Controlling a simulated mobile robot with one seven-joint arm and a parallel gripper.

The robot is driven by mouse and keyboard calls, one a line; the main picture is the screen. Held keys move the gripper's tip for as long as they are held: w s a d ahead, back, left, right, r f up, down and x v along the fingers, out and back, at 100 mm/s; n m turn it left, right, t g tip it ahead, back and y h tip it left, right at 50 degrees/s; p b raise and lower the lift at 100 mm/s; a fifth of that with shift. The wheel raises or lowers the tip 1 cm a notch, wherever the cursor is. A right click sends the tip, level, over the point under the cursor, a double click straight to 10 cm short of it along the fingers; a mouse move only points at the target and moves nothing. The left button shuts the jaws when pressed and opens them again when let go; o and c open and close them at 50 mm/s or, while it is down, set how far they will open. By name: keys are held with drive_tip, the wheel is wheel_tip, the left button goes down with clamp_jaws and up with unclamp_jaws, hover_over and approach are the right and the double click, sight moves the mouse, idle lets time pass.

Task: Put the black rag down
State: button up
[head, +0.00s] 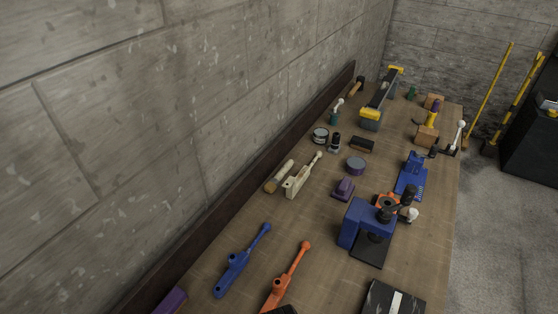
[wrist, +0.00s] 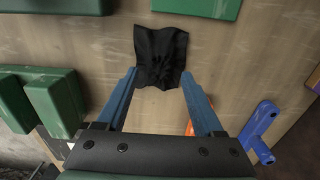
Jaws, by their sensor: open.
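The black rag (wrist: 160,55) lies crumpled and flat-looking on the wooden bench top in the wrist view, at the upper middle. My gripper (wrist: 158,78) has its two blue fingers spread wide, with the lower part of the rag between the fingertips. The fingers do not close on the rag. Whether the fingertips touch it or the bench, I cannot tell. In the head view I do not make out the rag or my gripper.
Green blocks (wrist: 52,100) stand left of my gripper, with another green block (wrist: 205,8) beyond the rag. A blue tool (wrist: 260,130) lies to the right. In the head view the long bench (head: 330,240) holds many tools along a concrete wall (head: 230,110).

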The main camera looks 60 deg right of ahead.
wheel_tip(320, 180, up, 9)
drive_tip(key=w+d+r+n+t+h, duration=0.1)
drive_tip(key=w+r+n+t+h, duration=0.35)
drive_tip(key=w+r, duration=1.15)
drive_tip(key=w+a+r+n+t, duration=0.2)
drive_tip(key=w+r+t, duration=0.2)
drive_tip(key=r, duration=0.3)
drive_tip(key=w+a+r+n+t, duration=0.2)
drive_tip(key=w+r+t, duration=0.3)
drive_tip(key=r, duration=0.2)
drive_tip(key=a+r+n+t+y, duration=0.1)
drive_tip(key=a+r+n+t, duration=0.15)
drive_tip(key=r, duration=0.55)
drive_tip(key=a+r+n+t, duration=0.1)
drive_tip(key=a+r+t, duration=0.25)
drive_tip(key=r, duration=0.45)
drive_tip(key=s+a+r+n+t+y, duration=0.1)
drive_tip(key=s+a+r+t, duration=0.3)
drive_tip(key=r, duration=0.5)
drive_tip(key=s+a+r+n+t+y, duration=0.2)
drive_tip(key=s+a+r+n+t, duration=0.2)
drive_tip(key=r, duration=0.5)
drive_tip(key=shift+s+a+r, duration=0.4)
drive_tip(key=shift+s+a, duration=0.05)
drive_tip(key=shift+s, duration=0.75)
drive_tip(key=shift+y, duration=0.25)
